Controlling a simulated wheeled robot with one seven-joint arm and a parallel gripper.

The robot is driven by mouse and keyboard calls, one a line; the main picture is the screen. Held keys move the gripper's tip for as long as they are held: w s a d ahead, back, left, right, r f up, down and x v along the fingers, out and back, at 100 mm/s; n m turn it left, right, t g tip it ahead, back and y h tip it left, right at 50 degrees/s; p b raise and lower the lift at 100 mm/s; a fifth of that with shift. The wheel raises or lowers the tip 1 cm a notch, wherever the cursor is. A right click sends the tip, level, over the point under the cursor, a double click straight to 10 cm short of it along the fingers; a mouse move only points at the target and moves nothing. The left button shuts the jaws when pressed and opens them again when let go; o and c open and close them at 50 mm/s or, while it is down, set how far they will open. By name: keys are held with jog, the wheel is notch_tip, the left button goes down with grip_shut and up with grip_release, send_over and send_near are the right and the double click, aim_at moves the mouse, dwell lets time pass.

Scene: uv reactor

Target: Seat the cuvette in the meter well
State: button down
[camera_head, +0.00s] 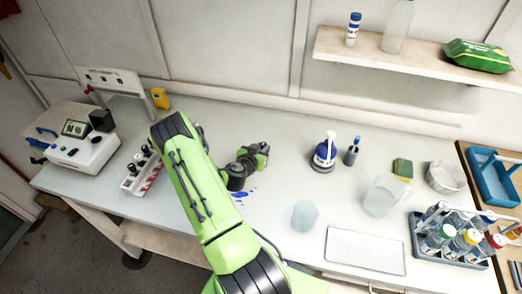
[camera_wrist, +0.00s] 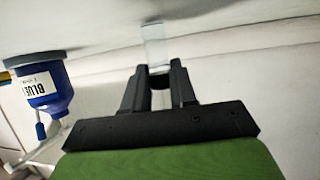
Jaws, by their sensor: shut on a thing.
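My gripper (camera_wrist: 161,82) is shut on a clear, pale cuvette (camera_wrist: 155,42), which sticks out past the fingertips in the wrist view. In the head view my gripper (camera_head: 262,150) is over the middle of the bench, and I cannot make out the cuvette there. The white meter (camera_head: 80,155) stands at the left end of the bench, well away from my gripper. It has a small dark screen and a black block (camera_head: 101,120) on top. I cannot see the well opening clearly.
A rack with a red-striped edge (camera_head: 138,177) stands between the meter and my arm. A blue-and-white bottle (camera_head: 325,152) stands right of my gripper; a blue-labelled bottle (camera_wrist: 42,88) shows in the wrist view. Beakers, a white tray (camera_head: 365,250) and a bottle rack fill the right.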

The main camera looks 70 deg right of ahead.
jog(key=shift+f+b, duration=0.25)
jog(key=shift+b, duration=0.1)
jog(key=c, duration=0.9)
grip_release()
jog(key=shift+r, duration=0.1)
jog(key=shift+r+p, duration=0.15)
jog(key=shift+p, duration=0.2)
jog(key=b+v, duration=0.1)
jog(key=v, duration=0.4)
jog(key=b+v, duration=0.1)
jog(key=v, duration=0.2)
jog(key=shift+w+a+f+b, duration=0.15)
jog(key=shift+a+f+b, duration=0.1)
jog(key=shift+b, duration=0.1)
jog(key=p+v, duration=0.1)
jog(key=v, duration=0.1)
jog(key=p+v, duration=0.2)
jog(key=shift+d+r, duration=0.15)
jog(key=shift+r, duration=0.15)
